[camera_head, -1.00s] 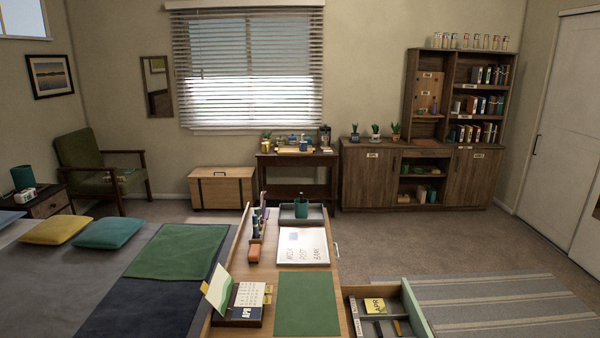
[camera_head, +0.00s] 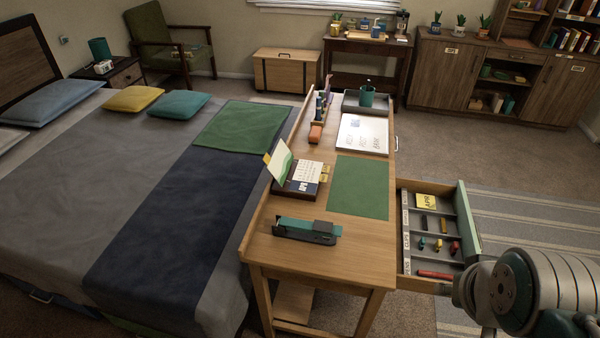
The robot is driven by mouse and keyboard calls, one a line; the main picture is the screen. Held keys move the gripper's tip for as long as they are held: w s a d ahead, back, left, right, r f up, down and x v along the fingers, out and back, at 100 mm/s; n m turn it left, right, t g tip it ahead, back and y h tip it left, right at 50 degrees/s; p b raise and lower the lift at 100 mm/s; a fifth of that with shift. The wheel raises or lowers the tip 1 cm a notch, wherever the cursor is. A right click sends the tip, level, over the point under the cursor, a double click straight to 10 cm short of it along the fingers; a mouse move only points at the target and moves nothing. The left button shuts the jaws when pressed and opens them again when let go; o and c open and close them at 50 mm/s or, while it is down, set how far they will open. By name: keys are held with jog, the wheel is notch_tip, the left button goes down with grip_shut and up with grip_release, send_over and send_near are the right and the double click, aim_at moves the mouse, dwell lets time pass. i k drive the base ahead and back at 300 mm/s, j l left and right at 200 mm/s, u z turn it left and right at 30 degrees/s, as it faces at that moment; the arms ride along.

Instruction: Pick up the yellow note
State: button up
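A yellow note (camera_head: 426,201) with dark writing lies in the far compartment of the open drawer (camera_head: 468,224), on the right side of the desk. Its left part is close to the drawer's labelled side. A smaller yellow piece (camera_head: 325,170) shows beside the desk calendar (camera_head: 303,178); I cannot tell whether it is a separate note. My arm shows at the lower right, by the drawer's near right corner. My gripper is out of view.
The drawer also holds markers and small coloured items, with a red marker (camera_head: 436,275) nearest. A bed stands left; striped rug lies right.

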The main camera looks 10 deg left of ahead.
aim_at(424, 201)
jog(key=i+l+u, duration=0.1)
jog(key=l+u, duration=0.25)
jog(key=i+l+u, duration=0.1)
jog(key=u, duration=0.2)
jog(key=l+u, duration=0.35)
jog(key=z, duration=1)
jog(key=i+l+u, duration=0.1)
jog(key=l, duration=0.15)
jog(key=i+l, duration=0.15)
jog(key=l, duration=0.15)
jog(key=i+l+u, duration=0.15)
jog(key=i+l+z, duration=0.1)
